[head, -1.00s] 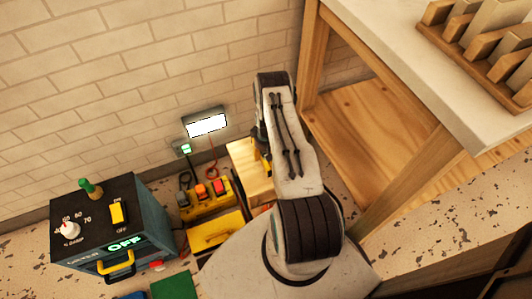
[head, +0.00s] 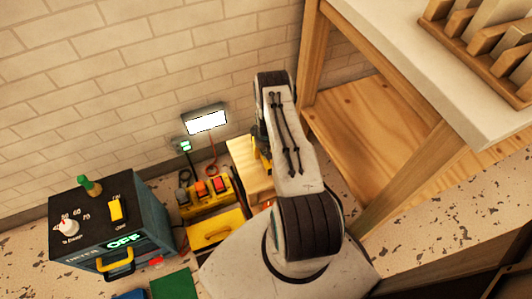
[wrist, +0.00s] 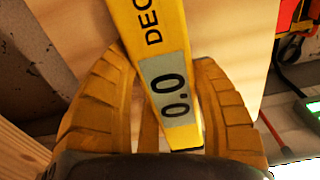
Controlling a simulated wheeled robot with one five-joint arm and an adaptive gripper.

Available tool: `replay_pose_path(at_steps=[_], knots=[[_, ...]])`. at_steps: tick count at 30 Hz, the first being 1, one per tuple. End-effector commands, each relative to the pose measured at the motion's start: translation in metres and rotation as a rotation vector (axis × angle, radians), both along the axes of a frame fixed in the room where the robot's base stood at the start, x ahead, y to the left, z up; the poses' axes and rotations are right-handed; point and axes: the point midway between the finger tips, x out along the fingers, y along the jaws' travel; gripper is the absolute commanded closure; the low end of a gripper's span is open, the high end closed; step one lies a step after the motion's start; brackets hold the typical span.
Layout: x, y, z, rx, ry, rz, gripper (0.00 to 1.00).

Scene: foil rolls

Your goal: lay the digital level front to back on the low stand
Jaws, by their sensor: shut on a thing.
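The digital level (wrist: 165,75) is a yellow bar with black lettering and a grey display reading 0.0. In the wrist view it runs from the top edge down between my fingers. My gripper (wrist: 168,85), with ribbed yellow-brown fingers, is shut on it near the display end. The low stand (head: 243,158) is a pale wooden block by the wall in the head view. Its wooden top (wrist: 225,30) shows behind the level in the wrist view. I cannot tell whether the level touches it. In the head view my arm hides most of the gripper and level.
A yellow switch box (head: 206,197) with coloured switches and cables stands left of the stand, below a lit wall panel (head: 206,122). A dark control box (head: 105,230) is further left. A wooden bench (head: 360,100) with a lower shelf closes the right side.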

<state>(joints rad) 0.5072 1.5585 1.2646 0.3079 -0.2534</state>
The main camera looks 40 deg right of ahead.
Motion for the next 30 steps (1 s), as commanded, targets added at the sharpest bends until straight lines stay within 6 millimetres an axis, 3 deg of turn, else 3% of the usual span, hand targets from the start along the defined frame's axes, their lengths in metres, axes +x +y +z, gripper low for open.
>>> replay_pose_path(at_steps=[30], knots=[[0.0,0.0,-0.013,0.0,-0.001,0.0,0.82]])
